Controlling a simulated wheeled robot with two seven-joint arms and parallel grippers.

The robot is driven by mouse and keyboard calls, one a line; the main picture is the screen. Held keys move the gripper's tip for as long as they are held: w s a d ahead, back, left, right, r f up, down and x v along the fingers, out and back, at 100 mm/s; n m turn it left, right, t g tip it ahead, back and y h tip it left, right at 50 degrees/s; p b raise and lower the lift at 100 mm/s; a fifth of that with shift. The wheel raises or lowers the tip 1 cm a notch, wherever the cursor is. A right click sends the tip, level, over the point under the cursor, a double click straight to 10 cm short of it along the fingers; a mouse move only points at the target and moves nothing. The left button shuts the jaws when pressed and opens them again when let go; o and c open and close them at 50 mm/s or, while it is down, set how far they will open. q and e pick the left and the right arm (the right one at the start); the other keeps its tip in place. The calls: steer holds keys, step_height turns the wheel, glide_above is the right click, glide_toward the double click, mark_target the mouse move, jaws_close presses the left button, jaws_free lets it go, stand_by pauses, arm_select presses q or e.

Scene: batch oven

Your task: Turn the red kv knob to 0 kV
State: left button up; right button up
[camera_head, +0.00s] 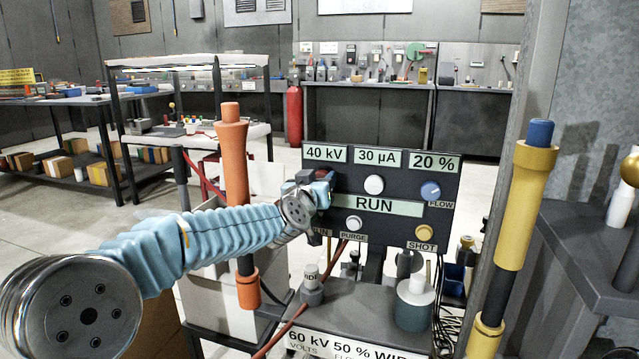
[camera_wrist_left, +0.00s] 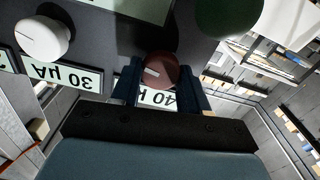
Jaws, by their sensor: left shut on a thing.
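The dark control panel (camera_head: 399,184) stands at the middle right in the head view, with a "40 kV" display (camera_head: 325,153) at its upper left. A pale pointer line shows on the knob's face. The "40 kV" label is partly covered by the fingers. My right gripper is not in view.
A white knob (camera_head: 373,184) is just right of my gripper, with a blue knob (camera_head: 430,190) and a yellow knob (camera_head: 424,232) farther right. An orange post (camera_head: 233,160) stands left of the panel, close to my arm. A yellow post (camera_head: 523,200) stands at right.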

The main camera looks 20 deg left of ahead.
arm_select(q)
steer(key=shift+a+f+n+b, duration=0.1)
steer(key=shift+n+b, duration=1.1)
steer(key=shift+n, duration=2.15)
steer(key=shift+a+f+n+b, duration=0.15)
steer(key=shift+n+b, duration=1)
steer(key=shift+n, duration=2.15)
steer(key=shift+d+f+n+b, duration=0.1)
steer(key=shift+n+b, duration=1.1)
steer(key=shift+n, duration=2.15)
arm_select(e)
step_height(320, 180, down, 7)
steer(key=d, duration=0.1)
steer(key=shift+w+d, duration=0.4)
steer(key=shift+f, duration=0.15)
arm_select(q)
steer(key=o, duration=1)
